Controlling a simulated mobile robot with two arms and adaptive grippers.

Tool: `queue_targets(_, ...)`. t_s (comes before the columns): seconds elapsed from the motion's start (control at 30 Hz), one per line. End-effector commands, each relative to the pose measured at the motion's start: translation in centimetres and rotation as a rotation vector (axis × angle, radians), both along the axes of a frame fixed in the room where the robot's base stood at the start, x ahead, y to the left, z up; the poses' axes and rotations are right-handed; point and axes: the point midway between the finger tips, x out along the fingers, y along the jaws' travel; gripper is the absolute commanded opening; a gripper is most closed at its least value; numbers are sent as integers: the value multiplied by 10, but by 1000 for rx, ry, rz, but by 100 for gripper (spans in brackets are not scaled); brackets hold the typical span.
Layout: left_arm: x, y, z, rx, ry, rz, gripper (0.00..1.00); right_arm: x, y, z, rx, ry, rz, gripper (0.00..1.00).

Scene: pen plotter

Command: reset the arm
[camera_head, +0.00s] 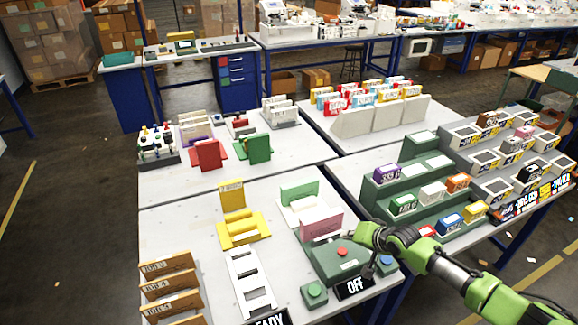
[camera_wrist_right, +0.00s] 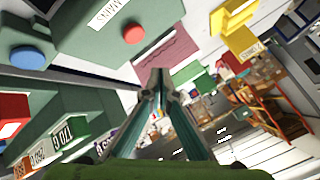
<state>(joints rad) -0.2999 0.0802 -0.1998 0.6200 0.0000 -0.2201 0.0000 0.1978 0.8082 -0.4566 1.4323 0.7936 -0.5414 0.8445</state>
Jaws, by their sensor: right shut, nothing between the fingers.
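The box has a red button (camera_head: 341,251) on top. The red button (camera_wrist_right: 134,33) and the blue button (camera_wrist_right: 28,57) also show in the right wrist view, apart from the fingertips. A pink panel (camera_head: 322,224) stands behind the box. An "OFF" sign (camera_head: 354,287) lies in front. My left gripper is not in view.
A small green button box (camera_head: 314,292) stands front left of the plotter. A white slotted rack (camera_head: 250,283), a yellow holder (camera_head: 243,230) and brown card racks (camera_head: 168,282) stand further left. Green stepped stands (camera_head: 412,175) with coloured blocks are to the right.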

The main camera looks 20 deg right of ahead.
Motion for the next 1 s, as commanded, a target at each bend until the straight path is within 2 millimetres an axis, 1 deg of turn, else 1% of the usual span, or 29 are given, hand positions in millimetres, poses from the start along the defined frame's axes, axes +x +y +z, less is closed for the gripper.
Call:
queue_targets(0.07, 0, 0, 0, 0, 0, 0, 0, -1, 1, 0, -1, 1, 2, 0)
queue_targets(0.17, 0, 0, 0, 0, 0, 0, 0, -9, 16, -7, -8, 15, 34, 0)
queue_targets(0.27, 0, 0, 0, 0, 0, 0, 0, -32, 55, -20, -36, 51, 121, 0)
queue_targets(0.3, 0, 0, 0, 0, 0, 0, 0, -46, 76, -26, -53, 69, 171, 0)
queue_targets(0.37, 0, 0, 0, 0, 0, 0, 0, -73, 111, -34, -91, 97, 260, 0)
queue_targets(0.4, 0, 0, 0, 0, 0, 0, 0, -94, 134, -37, -120, 115, 324, 0)
queue_targets(0.47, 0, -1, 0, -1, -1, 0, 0, -128, 166, -36, -172, 137, 417, 0)
queue_targets(0.5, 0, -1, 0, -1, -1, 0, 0, -150, 181, -33, -211, 152, 471, 0)
queue_targets(0.53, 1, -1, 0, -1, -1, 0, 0, -164, 189, -30, -238, 160, 504, 0)
queue_targets(0.6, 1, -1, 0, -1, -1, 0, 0, -191, 200, -22, -293, 182, 558, 0)
queue_targets(0.7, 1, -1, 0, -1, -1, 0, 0, -220, 204, -10, -354, 211, 603, 0)
queue_targets(0.87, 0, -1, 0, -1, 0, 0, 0, -258, 199, 7, -424, 261, 638, 0)
queue_targets(1.0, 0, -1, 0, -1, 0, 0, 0, -287, 191, 20, -469, 309, 650, 0)
